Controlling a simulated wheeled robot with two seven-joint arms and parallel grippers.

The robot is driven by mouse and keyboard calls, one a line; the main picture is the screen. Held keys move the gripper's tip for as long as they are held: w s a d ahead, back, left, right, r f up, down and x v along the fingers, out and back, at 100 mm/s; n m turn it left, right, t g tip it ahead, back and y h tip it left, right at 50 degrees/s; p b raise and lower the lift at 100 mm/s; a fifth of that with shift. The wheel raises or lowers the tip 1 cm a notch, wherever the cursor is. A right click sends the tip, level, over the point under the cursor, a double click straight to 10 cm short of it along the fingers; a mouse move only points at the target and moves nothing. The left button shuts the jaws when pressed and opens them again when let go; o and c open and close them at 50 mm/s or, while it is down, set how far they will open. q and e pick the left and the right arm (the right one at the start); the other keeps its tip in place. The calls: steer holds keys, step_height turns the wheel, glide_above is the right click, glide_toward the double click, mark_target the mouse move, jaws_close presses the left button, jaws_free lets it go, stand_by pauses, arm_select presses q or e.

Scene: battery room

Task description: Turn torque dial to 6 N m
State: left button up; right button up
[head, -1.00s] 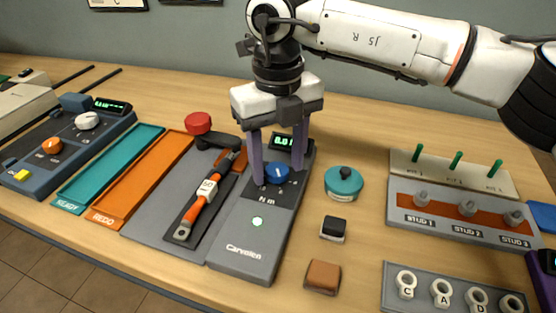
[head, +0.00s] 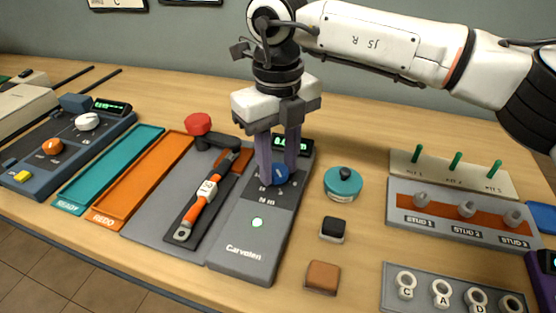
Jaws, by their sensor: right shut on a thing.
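The blue torque dial (head: 276,175) is on the grey Carvelen unit (head: 244,246). My right gripper (head: 277,179) points down over it, with its two purple fingers shut on the dial. The unit's green display (head: 296,145) is partly hidden behind a finger, and its digits cannot be read. An orange torque wrench (head: 201,203) lies in the dark cradle left of the dial. My left gripper is not in view.
Left are the orange REDO tray (head: 142,180), teal READY tray (head: 108,171) and a blue-grey unit with knobs (head: 66,146). Right are a teal tin (head: 343,183), a black block (head: 333,229), a brown block (head: 322,277) and the stud rack (head: 463,222). Bare wood lies between tin and rack.

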mark_target(279, 169)
steer(key=n, duration=0.5)
steer(key=shift+w+p, duration=0.1)
steer(key=shift+p, duration=0.2)
steer(key=n, duration=0.5)
steer(key=shift+w, duration=0.1)
steer(key=shift+n, duration=0.3)
steer(key=o, duration=1)
steer(key=shift+o, duration=0.2)
step_height(279, 169, up, 10)
steer(key=shift+r+p, duration=0.2)
steer(key=shift+p, duration=0.25)
